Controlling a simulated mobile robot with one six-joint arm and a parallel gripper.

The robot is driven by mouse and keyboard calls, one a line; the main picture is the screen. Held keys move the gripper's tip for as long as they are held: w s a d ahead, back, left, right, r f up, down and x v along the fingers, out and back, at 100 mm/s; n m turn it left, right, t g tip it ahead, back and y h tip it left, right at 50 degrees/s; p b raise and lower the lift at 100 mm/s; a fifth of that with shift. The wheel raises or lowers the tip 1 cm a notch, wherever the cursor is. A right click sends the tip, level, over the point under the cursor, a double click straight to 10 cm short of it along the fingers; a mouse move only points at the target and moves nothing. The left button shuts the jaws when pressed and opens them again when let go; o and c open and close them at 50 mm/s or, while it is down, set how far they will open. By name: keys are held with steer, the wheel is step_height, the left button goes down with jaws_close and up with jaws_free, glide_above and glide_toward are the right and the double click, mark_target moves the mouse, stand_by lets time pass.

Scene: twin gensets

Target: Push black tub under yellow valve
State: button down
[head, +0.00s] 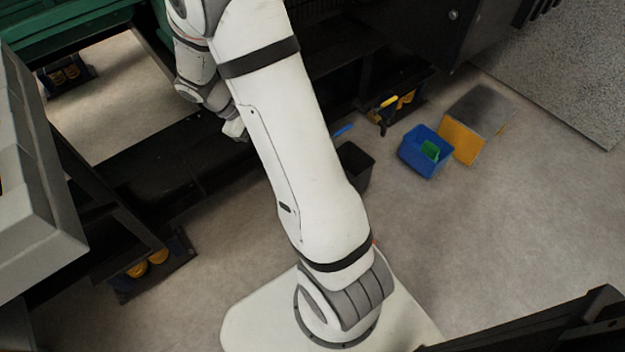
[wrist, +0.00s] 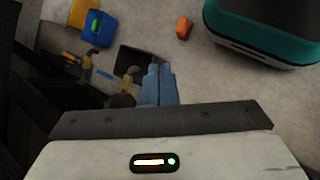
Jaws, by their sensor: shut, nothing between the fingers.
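The black tub (head: 357,168) stands on the floor, partly hidden by my arm in the head view. In the wrist view the black tub (wrist: 137,58) lies just beyond my gripper (wrist: 159,70), whose shut, empty fingers overlap its near right edge. I cannot tell whether they touch it. The yellow valve handle (head: 388,101) is on the dark genset frame, up and right of the tub in the head view. The yellow handle (wrist: 70,58) is left of the tub in the wrist view. My gripper's fingertips are hidden in the head view.
A blue tub (head: 414,155) with a green item inside stands beside a yellow, grey-topped box (head: 461,138). A small orange object (wrist: 184,27) lies on the floor. Open floor extends to the right.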

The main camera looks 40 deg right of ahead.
steer(key=w+d+f+n+h+b, duration=0.2)
steer(key=w+f+h, duration=0.1)
steer(key=f, duration=0.6)
steer(key=w+d+f+n+h+b, duration=0.1)
steer(key=w+f+n+h+b, duration=0.1)
steer(key=f, duration=0.8)
steer(key=w+d+f+n+h+b, duration=0.2)
steer(key=w+f+n+h, duration=0.1)
steer(key=f, duration=0.6)
steer(key=s+d+f+n+t+h+b, duration=0.1)
steer(key=s+f+n+t+h+b, duration=0.2)
steer(key=f, duration=0.9)
steer(key=s+f+n+t+b, duration=0.1)
steer(key=f+n+t, duration=0.25)
steer(key=f, duration=0.85)
steer(key=w+d+b, duration=0.1)
steer(key=d+b, duration=0.3)
steer(key=d, duration=1)
steer(key=shift+w+d+f+n+b, duration=0.15)
steer(key=shift+w+f+n+b, duration=0.1)
steer(key=shift+n+b, duration=0.15)
steer(key=shift+s, duration=0.1)
